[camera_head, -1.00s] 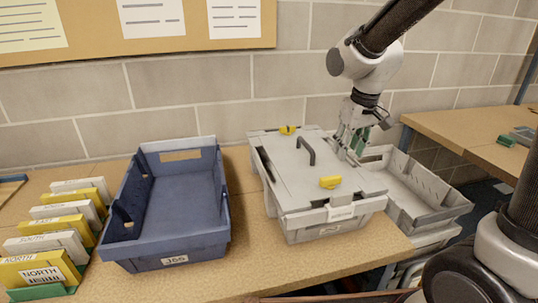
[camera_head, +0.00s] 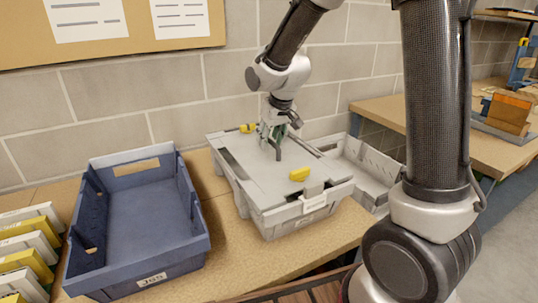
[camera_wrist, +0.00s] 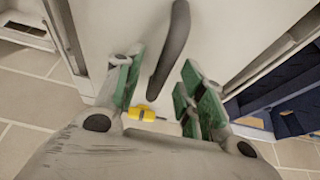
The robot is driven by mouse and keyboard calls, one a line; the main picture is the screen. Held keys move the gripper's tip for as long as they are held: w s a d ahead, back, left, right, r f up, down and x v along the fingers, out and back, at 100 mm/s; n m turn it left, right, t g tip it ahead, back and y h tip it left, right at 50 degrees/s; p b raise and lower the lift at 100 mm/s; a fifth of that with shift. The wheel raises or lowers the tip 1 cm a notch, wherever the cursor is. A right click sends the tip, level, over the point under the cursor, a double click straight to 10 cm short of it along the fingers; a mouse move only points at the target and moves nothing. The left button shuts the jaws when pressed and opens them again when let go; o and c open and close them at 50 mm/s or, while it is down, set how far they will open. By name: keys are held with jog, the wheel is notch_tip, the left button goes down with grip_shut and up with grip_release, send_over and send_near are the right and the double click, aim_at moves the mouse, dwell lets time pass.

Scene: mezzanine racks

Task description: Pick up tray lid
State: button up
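The tray lid (camera_head: 262,185) is a flat light grey panel lying on a grey tray (camera_head: 285,222) on the bench. Its dark curved handle (camera_wrist: 172,50) stands up from the lid, and a yellow latch (camera_head: 300,174) sits at the front edge. Another yellow latch (camera_head: 248,128) is at the back. My gripper (camera_head: 275,140) is over the lid at the handle. In the wrist view my gripper (camera_wrist: 160,88) has its green finger pads apart, one on each side of the handle, with gaps between pads and handle. In the head view my gripper partly hides the handle.
A blue open tray (camera_head: 150,235) marked J65 stands left of the lidded tray. An open grey tray (camera_head: 362,165) lies to the right. Yellow and white cards (camera_head: 28,240) stand at the far left. The brick wall is close behind.

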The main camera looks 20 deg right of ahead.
jog(key=shift+w+f, duration=0.25)
jog(key=shift+f, duration=0.45)
grip_shut()
jog(key=shift+r, duration=0.1)
